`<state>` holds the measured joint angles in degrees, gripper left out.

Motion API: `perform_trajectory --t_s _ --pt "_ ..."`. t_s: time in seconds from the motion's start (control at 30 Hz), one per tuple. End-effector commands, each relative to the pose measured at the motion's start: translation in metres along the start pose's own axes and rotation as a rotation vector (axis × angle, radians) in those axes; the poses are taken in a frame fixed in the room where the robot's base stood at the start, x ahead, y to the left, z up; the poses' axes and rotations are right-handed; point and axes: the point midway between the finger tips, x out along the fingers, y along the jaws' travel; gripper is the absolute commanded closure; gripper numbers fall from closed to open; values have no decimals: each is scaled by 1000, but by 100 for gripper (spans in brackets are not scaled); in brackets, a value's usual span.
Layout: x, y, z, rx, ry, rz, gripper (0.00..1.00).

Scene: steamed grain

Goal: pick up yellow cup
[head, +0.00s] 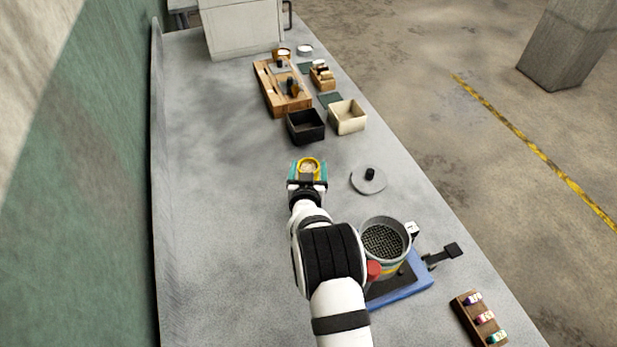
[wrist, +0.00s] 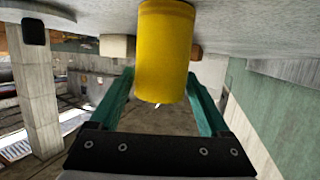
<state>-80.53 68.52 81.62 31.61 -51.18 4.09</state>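The yellow cup (head: 309,164) stands between the two teal fingers of my gripper (head: 308,172), left of the middle of the counter. Pale contents show inside its rim in the head view. In the wrist view, whose picture is upside down, the cup (wrist: 166,55) fills the space between the fingertips of my gripper (wrist: 161,76). One finger lies close along each side of it. I cannot tell whether they press on it, or whether its base touches the counter.
A grey round lid (head: 368,183) lies right of the cup. A steamer pot (head: 384,240) stands on a blue base (head: 405,289) near my arm. A black box (head: 305,127) and a cream box (head: 347,117) stand beyond the cup. The counter left of it is clear.

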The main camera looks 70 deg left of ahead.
Motion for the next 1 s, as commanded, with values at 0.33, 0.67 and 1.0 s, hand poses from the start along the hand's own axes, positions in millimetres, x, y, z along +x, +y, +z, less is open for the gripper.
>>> perform_trajectory --t_s 0.33,0.67,1.0 --pt "0 0 0 0 0 0 85" --pt "0 0 0 0 1 0 100" --pt "-12 0 -43 2 6 -1 100"
